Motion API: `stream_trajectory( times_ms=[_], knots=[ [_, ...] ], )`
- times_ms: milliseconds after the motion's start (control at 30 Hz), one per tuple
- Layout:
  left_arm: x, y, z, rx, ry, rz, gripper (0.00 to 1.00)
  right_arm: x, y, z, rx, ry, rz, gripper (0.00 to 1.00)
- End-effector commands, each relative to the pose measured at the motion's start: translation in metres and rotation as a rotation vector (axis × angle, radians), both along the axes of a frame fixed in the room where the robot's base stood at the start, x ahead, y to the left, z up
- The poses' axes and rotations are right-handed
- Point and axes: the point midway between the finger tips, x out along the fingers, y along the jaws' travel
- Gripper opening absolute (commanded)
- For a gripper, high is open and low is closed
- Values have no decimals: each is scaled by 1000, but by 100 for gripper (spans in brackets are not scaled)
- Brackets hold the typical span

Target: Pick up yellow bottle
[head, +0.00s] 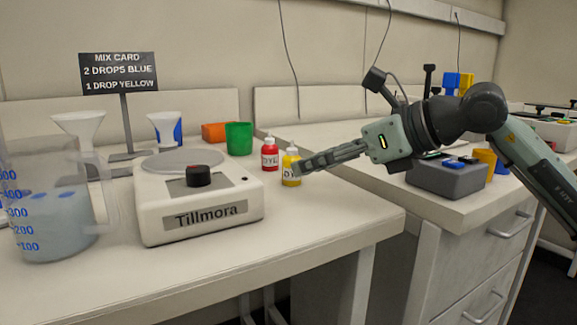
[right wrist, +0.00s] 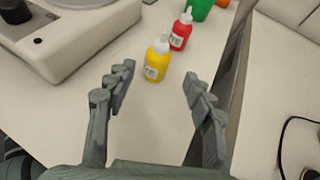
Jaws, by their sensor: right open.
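The yellow bottle (head: 289,167) stands upright on the bench, to the right of the white Tillmora machine, with a white cap and a white label. It also shows in the right wrist view (right wrist: 157,60), beyond the fingertips and roughly between them. My right gripper (head: 306,164) reaches in from the right, its fingers pointing left at the bottle and covering part of its right side in the head view. In the right wrist view the gripper (right wrist: 160,92) is open, with nothing between its fingers. My left gripper is not in view.
A red bottle (head: 269,152) stands just behind the yellow one, and a green cup (head: 239,138) behind that. The Tillmora machine (head: 160,205) and a large beaker (head: 45,200) stand to the left. The bench front right of the machine is clear.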

Motion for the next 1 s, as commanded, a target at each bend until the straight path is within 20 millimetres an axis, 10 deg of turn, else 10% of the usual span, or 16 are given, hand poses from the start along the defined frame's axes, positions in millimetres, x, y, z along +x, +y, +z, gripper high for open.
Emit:
stream_trajectory(
  times_ms=[667, 1000],
  knots=[
    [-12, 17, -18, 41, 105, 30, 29, 28, 45, -20, 0, 0, 0, 53],
    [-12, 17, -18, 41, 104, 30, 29, 28, 44, -20, 0, 0, 0, 12]
  ],
)
